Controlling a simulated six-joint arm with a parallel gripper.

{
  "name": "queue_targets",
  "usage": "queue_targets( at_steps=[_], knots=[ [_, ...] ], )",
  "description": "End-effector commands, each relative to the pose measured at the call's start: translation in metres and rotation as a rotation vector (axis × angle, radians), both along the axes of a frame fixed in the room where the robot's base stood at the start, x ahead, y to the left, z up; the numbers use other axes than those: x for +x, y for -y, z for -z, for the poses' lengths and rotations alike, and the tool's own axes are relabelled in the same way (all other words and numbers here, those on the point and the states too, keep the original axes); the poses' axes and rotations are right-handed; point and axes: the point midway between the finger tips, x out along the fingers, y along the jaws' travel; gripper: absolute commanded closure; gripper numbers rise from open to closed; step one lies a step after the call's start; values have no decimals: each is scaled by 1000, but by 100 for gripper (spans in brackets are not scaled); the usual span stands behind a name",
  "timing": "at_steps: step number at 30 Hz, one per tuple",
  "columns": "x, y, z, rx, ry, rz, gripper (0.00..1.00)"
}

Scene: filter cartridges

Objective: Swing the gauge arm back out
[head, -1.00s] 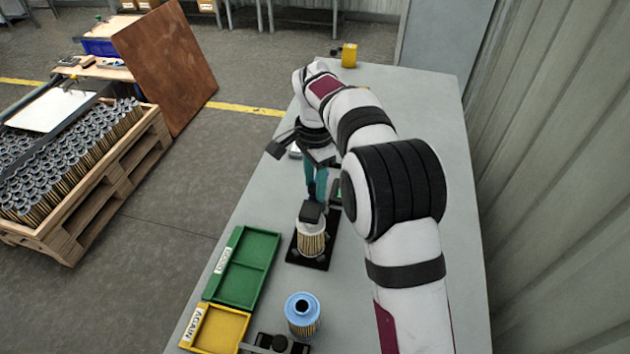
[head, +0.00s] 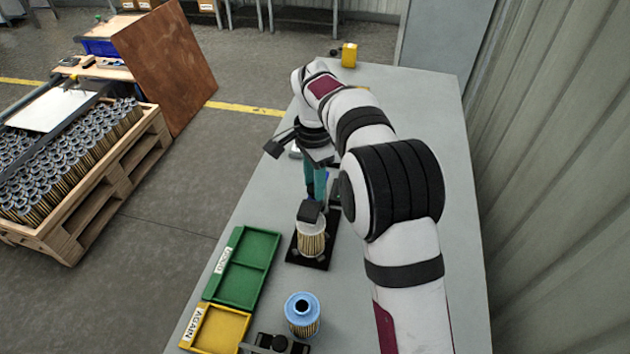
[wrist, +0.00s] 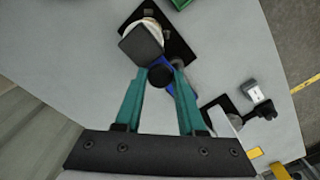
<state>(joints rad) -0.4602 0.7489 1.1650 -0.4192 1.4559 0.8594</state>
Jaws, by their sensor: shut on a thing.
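The gauge arm's dark square head (head: 310,211) sits over a white-topped pleated filter cartridge (head: 312,243), which stands on a black base plate (head: 328,250). The head also shows in the wrist view (wrist: 142,43), covering part of the cartridge top. My gripper (head: 314,192) has teal fingers. In the wrist view its fingertips (wrist: 160,74) are closed in on a round black knob at the near end of the gauge arm's head. A blue part (wrist: 184,98) shows behind the right finger. The rest of the gauge arm is mostly hidden by my fingers.
A blue-topped cartridge (head: 302,313) stands nearer on the bench. A green tray (head: 262,270) and a yellow tray (head: 243,325) lie to the left. A small device (wrist: 254,93) with a black bracket is right of my fingers.

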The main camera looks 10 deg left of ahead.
Motion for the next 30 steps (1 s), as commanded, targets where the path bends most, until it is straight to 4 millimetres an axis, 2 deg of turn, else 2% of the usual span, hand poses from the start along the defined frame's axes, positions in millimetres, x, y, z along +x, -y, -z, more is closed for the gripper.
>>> queue_targets(
  at_steps=[8, 30],
  knots=[
    [2, -11, -1, 1, 1, 169, 100],
    [24, -47, -1, 2, 3, 869, 100]
  ],
)
